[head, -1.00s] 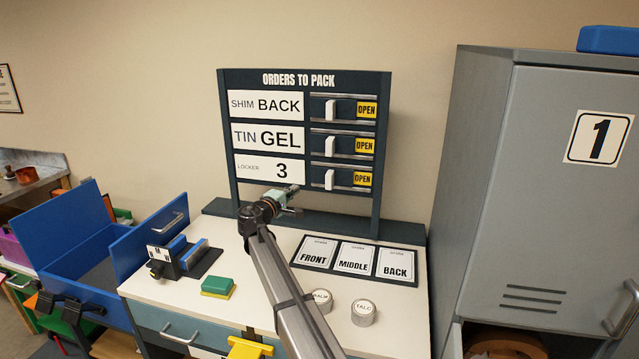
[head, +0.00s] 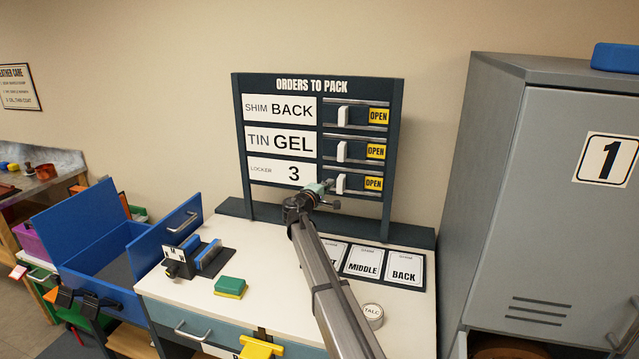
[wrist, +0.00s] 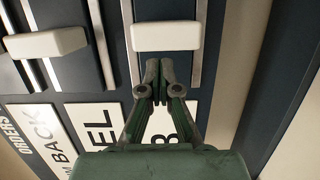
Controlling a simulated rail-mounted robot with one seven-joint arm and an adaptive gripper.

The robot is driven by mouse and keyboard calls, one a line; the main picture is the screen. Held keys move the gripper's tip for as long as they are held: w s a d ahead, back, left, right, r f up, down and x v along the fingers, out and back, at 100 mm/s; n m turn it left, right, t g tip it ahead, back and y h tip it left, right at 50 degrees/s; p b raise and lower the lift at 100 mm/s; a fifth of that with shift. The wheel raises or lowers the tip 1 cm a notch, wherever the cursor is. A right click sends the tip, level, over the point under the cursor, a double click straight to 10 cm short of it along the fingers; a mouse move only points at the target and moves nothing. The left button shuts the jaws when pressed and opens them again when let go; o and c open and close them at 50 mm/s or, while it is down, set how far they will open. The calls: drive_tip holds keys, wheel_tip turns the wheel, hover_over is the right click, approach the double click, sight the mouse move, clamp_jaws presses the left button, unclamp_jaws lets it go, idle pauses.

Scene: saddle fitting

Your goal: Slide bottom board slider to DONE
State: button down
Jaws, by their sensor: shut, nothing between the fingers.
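The ORDERS TO PACK board (head: 240,160) stands at the back of the desk. Its bottom row, "LOCKER 3", has a white slider (head: 340,184) at the left of its track. A yellow OPEN label (head: 374,184) shows to its right; no DONE label is visible. My gripper (head: 329,186) is shut and empty, with its tips just left of the bottom slider. In the wrist view, the shut fingertips (wrist: 163,68) are right beside the long edge of that slider (wrist: 166,37). I cannot tell whether they touch it.
The middle slider (head: 342,151) and top slider (head: 343,116) also sit left, each beside an OPEN label. Below the board are FRONT, MIDDLE and BACK cards (head: 363,262), partly hidden by my arm. A grey locker (head: 560,200) stands at the right.

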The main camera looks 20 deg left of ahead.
drive_tip(key=shift+w+d+f, duration=0.1)
drive_tip(key=shift+d, duration=0.35)
drive_tip(key=b, duration=0.4)
approach(357, 182)
drive_tip(key=w, duration=0.4)
drive_tip(key=shift+w+d, duration=0.15)
drive_tip(key=shift+d, duration=0.05)
drive_tip(key=shift+a, duration=0.1)
